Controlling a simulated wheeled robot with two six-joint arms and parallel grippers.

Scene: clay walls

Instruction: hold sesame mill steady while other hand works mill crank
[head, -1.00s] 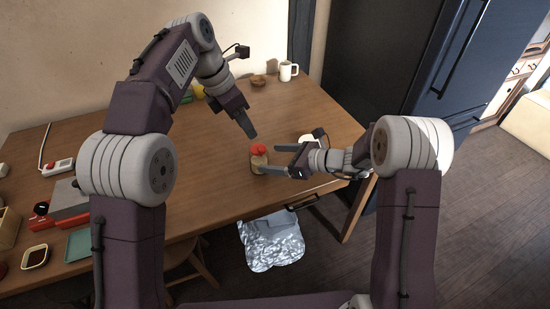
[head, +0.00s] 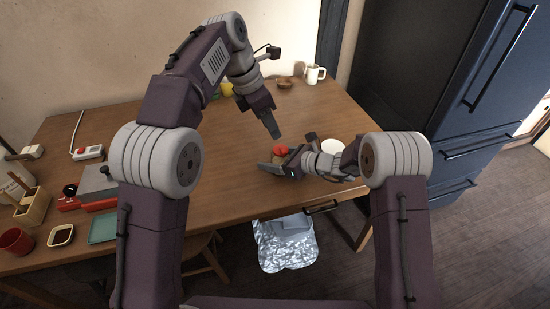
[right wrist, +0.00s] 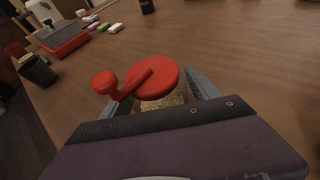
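The sesame mill (head: 281,151) stands on the wooden table, with a red lid and red crank. In the right wrist view, its red top (right wrist: 153,77) sits above a clear body with tan contents, and the crank knob points left. My right gripper (head: 278,168) is low beside it, fingers on either side of its body; a narrow gap shows on the right, so it looks open around the mill. My left gripper (head: 272,127) points down, a little above and left of the mill, apart from it. Its fingers overlap in view, and it appears empty.
A white mug (head: 314,74) and small brown bowl (head: 285,83) stand at the back. A white round dish (head: 333,146) is right of the mill. A teal tray (head: 103,228) and red-and-grey box lie at left. The table's middle is clear.

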